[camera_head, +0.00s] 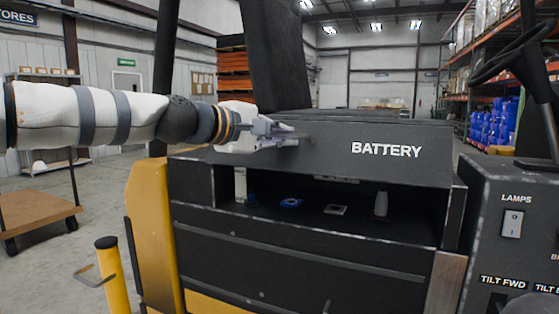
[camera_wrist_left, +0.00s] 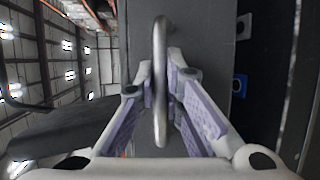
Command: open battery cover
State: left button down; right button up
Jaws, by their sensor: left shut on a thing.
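The black battery cover (camera_head: 386,150), marked BATTERY, is raised at its front edge above an open compartment. In the left wrist view the dark cover panel (camera_wrist_left: 205,65) lies behind a bent metal handle (camera_wrist_left: 160,120). My left gripper (camera_head: 292,136) is at the left part of the cover. Its fingers (camera_wrist_left: 160,88) are shut on the handle, one on each side. In the head view the gripper mostly hides the handle. My right gripper does not show clearly in either view.
The compartment (camera_head: 330,226) holds a white bottle (camera_head: 240,185), a blue item (camera_head: 291,202), a flat grey item (camera_head: 336,210) and a pale item (camera_head: 381,204). A control panel (camera_head: 512,222) stands at right. A yellow post (camera_head: 112,275) and a cart (camera_head: 35,212) are at left.

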pick_arm(q)
jog(key=shift+w+d+r, duration=0.1)
jog(key=shift+w+r, duration=0.15)
jog(key=shift+r, duration=0.55)
jog(key=shift+w+d+r, duration=0.1)
jog(key=shift+w+r, duration=0.2)
jog(key=shift+r, duration=0.45)
jog(key=shift+w+d+r, duration=0.1)
jog(key=shift+w+r, duration=0.15)
jog(key=shift+r, duration=0.55)
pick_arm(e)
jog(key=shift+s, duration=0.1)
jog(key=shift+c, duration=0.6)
